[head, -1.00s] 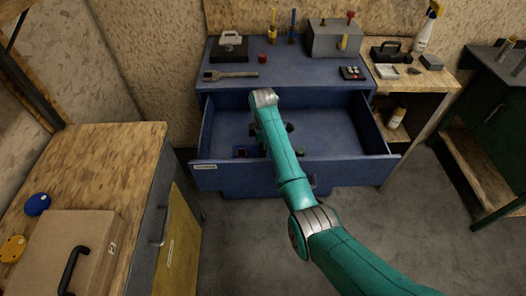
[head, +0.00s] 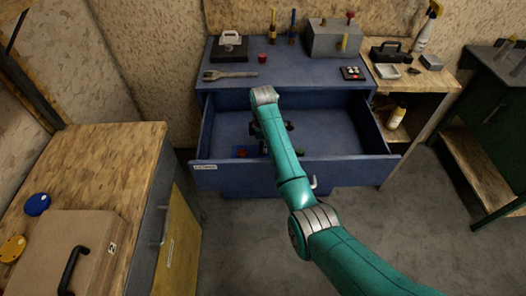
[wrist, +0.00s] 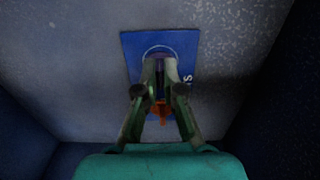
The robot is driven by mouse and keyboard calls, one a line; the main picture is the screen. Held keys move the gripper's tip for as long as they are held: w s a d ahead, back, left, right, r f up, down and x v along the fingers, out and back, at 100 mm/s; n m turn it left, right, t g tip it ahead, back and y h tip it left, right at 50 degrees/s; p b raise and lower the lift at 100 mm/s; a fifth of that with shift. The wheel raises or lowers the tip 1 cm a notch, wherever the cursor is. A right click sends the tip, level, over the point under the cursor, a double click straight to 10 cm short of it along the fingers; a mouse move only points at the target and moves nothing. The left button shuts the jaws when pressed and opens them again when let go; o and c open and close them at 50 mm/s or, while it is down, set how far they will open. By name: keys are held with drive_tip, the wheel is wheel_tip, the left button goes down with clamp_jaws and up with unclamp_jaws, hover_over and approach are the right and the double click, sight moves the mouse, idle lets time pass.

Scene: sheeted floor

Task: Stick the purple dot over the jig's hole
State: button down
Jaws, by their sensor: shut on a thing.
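The jig looks like a flat blue plate (wrist: 184,40) with a pale ring and some lettering, lying on the floor of the open drawer. The hole is hidden, and I cannot tell whether the dot touches the plate. An orange part (wrist: 157,112) shows between the fingers.
The blue drawer's front (head: 225,176) and side walls surround my gripper. The cabinet top (head: 305,70) above holds a brush (head: 230,75), a red block (head: 262,58) and a grey box (head: 335,40). The drawer's right half is clear.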

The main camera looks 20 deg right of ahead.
drive_tip(key=shift+r, duration=3.85)
